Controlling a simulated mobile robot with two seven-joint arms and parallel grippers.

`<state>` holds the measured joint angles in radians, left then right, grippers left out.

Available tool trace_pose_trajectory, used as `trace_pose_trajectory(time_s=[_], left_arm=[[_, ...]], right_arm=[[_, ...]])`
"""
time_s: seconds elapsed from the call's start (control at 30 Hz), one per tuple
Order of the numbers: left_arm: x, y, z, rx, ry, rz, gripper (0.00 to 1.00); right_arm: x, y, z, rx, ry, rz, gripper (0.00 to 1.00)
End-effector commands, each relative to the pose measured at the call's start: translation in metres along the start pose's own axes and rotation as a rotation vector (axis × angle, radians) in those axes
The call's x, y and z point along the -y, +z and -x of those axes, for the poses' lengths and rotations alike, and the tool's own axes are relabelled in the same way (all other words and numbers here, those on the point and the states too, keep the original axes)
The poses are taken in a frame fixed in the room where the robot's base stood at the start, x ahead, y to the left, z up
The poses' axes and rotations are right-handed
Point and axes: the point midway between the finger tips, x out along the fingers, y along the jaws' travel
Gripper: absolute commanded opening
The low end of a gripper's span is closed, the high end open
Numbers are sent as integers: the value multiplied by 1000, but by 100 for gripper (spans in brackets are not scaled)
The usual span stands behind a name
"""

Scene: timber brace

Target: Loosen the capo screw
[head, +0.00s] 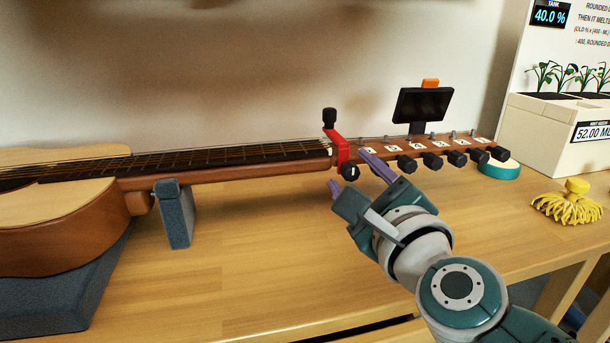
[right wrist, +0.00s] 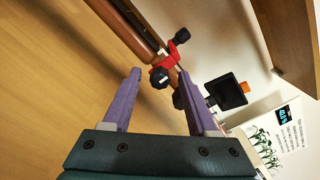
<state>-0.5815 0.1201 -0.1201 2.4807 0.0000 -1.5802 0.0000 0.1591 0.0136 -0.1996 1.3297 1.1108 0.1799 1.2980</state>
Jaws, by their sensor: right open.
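A red capo (head: 341,148) is clamped on the guitar neck (head: 235,169) near the headstock. It has one black knob (head: 329,116) on top and a black screw knob (head: 349,171) with a white mark at its lower front. My right gripper (head: 348,169) is open, its two purple fingers pointing at the lower knob. In the right wrist view, this screw knob (right wrist: 160,79) appears between the fingertips, touching neither finger; its depth relative to the tips is hard to judge. The capo's red body (right wrist: 164,63) shows just beyond. My left gripper is not in view.
The guitar body (head: 60,225) and neck rest on grey supports (head: 174,214). Black tuning pegs (head: 432,161) line the headstock close to my right fingers. A dark clip-on screen (head: 421,104) stands above it. A yellow mop-like item (head: 568,203) lies at right. The front tabletop is clear.

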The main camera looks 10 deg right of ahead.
Motion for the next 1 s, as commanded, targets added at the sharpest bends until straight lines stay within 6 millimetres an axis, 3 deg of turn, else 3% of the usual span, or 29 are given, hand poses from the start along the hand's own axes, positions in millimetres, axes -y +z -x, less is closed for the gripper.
trace_pose_trajectory(time_s=[0.23, 0.73, 1.0], left_arm=[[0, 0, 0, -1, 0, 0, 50], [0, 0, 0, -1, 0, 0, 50], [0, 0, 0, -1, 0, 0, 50]], right_arm=[[0, 0, -1, 0, 0, 0, 58], [0, 0, 0, 0, 0, 1, 2], [0, 0, 0, 0, 0, 1, 0]])
